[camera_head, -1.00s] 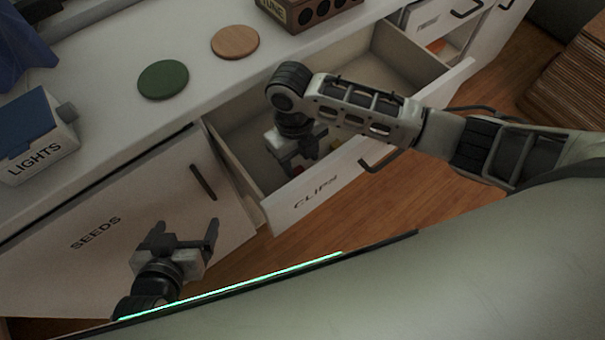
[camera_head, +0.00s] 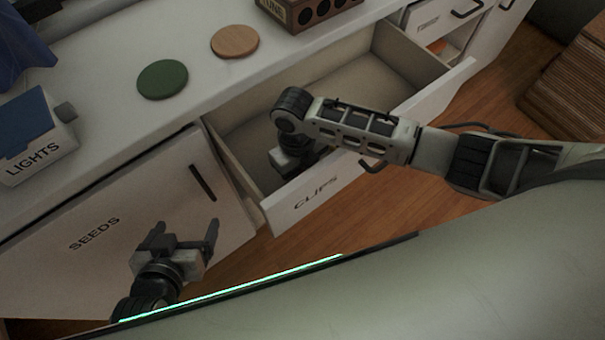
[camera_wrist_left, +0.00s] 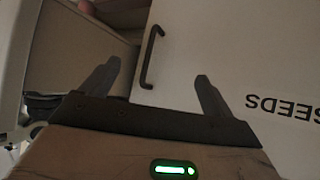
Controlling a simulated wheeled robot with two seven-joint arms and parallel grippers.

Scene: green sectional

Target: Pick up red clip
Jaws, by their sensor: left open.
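No red clip can be made out now in the head view. My right gripper (camera_head: 292,160) points down inside the open drawer marked CLIPS (camera_head: 318,192), close behind its front panel. Its fingers are hidden by the panel and my arm, so its opening and any grip on a clip cannot be seen. My left gripper (camera_head: 186,228) is open and empty in front of the SEEDS door (camera_head: 100,245). In the left wrist view its two fingers (camera_wrist_left: 157,74) stand apart before that door, with the dark handle (camera_wrist_left: 151,57) beyond them.
On the counter are a green disc (camera_head: 162,79), a wooden disc (camera_head: 235,41), a LIGHTS box (camera_head: 38,150) and a brown box with round holes (camera_head: 310,12). The drawer's visible far part looks empty. A slatted wooden object (camera_head: 570,90) stands at right.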

